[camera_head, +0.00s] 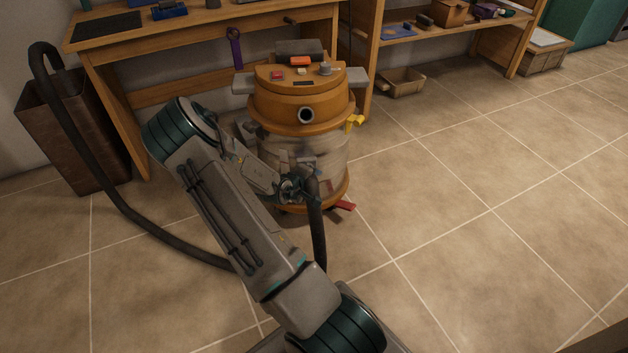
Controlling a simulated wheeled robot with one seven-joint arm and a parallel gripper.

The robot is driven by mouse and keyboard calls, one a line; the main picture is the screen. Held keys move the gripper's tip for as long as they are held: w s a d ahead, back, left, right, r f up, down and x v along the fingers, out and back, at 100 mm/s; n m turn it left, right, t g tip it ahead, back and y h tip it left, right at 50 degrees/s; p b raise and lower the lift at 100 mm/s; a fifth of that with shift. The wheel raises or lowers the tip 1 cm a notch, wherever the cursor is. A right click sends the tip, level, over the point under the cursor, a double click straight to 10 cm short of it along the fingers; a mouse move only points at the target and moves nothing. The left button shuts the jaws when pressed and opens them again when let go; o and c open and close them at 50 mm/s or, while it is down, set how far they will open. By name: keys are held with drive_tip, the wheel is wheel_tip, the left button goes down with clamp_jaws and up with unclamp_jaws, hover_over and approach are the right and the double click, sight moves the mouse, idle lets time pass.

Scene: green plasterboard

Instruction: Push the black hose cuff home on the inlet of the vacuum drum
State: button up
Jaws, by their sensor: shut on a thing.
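The vacuum drum (283,108) stands on the tiled floor in front of the workbench, with an orange top and a clear lower body. Its inlet (306,115) is a round dark opening with a pale rim on the orange front, and nothing is in it. My gripper (300,188) is in front of the clear body, below the inlet. It is shut on the black hose cuff (312,182), which is apart from the inlet. The black hose (319,235) hangs down from there. My fingers and wrist partly hide the cuff, so its exact tilt is unclear.
The hose runs along the floor at left and loops over a brown bin (70,135). A wooden workbench (215,25) stands behind the drum. A yellow part (355,120) sticks out at the drum's right. Open tiled floor (480,190) lies to the right.

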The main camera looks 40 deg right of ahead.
drive_tip(key=shift+w+d+f, duration=0.3)
drive_tip(key=shift+w+d, duration=0.1)
drive_tip(key=shift+w, duration=0.2)
drive_tip(key=o, duration=1.1)
drive_tip(key=shift+o, duration=0.2)
drive_tip(key=p+v, duration=0.6)
drive_tip(key=v, duration=0.7)
drive_tip(key=shift+a+r, duration=0.25)
